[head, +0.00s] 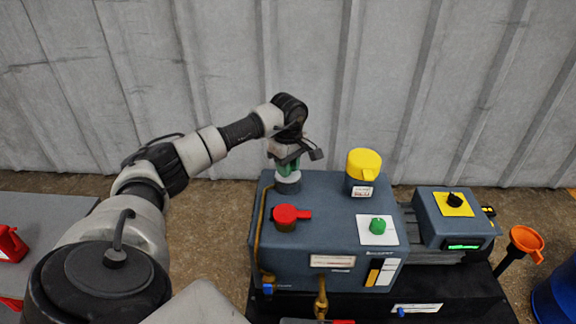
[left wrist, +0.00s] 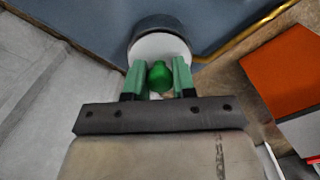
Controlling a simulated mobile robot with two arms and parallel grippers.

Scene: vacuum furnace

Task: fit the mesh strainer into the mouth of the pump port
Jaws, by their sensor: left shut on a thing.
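The pump port (head: 288,186) is a short grey cylinder at the back left of the blue-grey pump body. In the left wrist view its dark rim (left wrist: 160,22) surrounds a pale round face. My left gripper (head: 288,166) is directly over the port, pointing down. In the left wrist view the green fingers of my left gripper (left wrist: 159,79) are shut on a green knob (left wrist: 160,76), apparently the strainer's grip. The mesh itself is not distinguishable, and I cannot tell how deep it sits in the mouth. My right gripper is not in view.
The pump body (head: 325,240) carries a red cap (head: 287,217), a yellow cap (head: 363,163) and a green knob (head: 378,226) near the port. A control box (head: 452,220) and orange funnel (head: 526,240) stand to the right. A corrugated wall (head: 400,90) is behind.

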